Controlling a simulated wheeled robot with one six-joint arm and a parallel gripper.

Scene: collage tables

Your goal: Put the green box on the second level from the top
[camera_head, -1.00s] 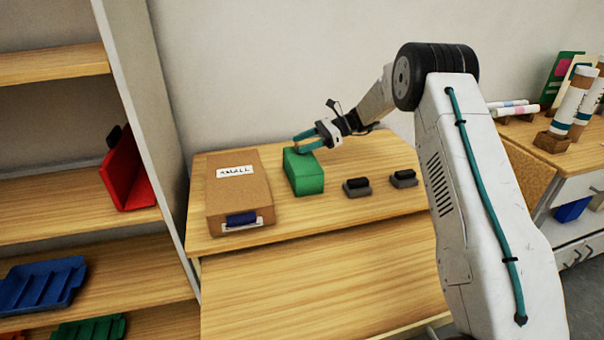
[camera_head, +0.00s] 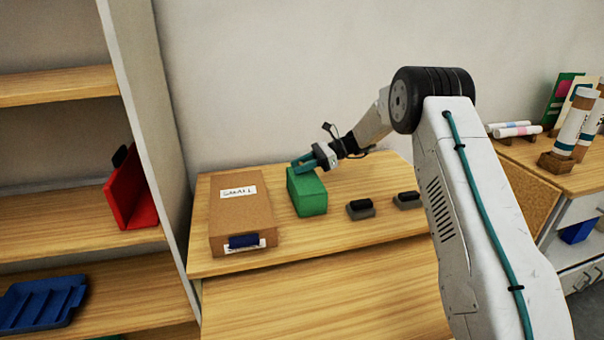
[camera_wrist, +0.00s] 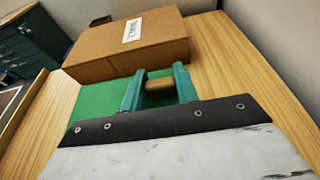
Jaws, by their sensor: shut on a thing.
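The green box (camera_head: 307,192) stands on the wooden desk, just right of a brown cardboard box. In the wrist view the green box (camera_wrist: 102,100) lies under and beyond my gripper. My gripper (camera_head: 303,165) is at the top of the green box, with its teal fingers shut on it.
The cardboard box (camera_head: 241,215) with a label sits close left of the green box. Two dark grey blocks (camera_head: 361,209) lie to its right. A red holder (camera_head: 132,190) is at the right end of the middle board. A blue tray (camera_head: 42,302) is below.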

